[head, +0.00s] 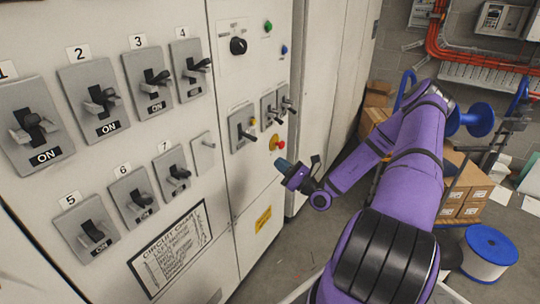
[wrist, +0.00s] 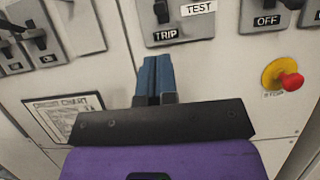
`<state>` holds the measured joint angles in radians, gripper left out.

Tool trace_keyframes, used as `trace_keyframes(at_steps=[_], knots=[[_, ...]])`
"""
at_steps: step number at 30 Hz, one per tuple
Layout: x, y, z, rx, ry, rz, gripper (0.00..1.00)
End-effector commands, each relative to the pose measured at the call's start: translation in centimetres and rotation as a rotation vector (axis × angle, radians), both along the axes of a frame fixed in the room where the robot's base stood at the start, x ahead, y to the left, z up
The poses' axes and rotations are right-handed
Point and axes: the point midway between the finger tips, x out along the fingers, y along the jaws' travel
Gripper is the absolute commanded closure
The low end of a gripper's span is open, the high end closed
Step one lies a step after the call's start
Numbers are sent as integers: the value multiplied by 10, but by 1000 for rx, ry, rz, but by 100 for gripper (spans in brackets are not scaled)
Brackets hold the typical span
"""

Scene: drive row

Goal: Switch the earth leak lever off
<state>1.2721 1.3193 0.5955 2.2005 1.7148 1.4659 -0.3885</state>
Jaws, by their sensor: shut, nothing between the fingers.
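My gripper (head: 282,164) is shut and empty, its blue-grey fingers (wrist: 156,75) together. It is in front of the cabinet, low and right of the lever plates in the head view. A grey plate with a dark lever (head: 243,128) stands to its upper left. In the wrist view this plate (wrist: 166,12) reads TRIP with TEST beside it, above the fingertips. Another lever plate (wrist: 265,18) to the right reads OFF; it also shows in the head view (head: 269,109). No earth leak label is readable, so I cannot tell for certain which lever it is. The fingers touch no lever.
A red stop button on yellow (head: 277,142) sits close above my gripper; it is at right in the wrist view (wrist: 290,81). Several numbered breakers fill the left, above a circuit chart (head: 172,249). Boxes (head: 467,190) and a blue-white spool (head: 489,253) stand at right.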

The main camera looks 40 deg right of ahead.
Motion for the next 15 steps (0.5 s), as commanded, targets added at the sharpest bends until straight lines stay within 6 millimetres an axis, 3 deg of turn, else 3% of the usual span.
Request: trace_keyframes(at_steps=[6,15], knots=[[-15,-6,-8,0,0,-1,100],[-16,-6,-9,0,-1,0,100]])
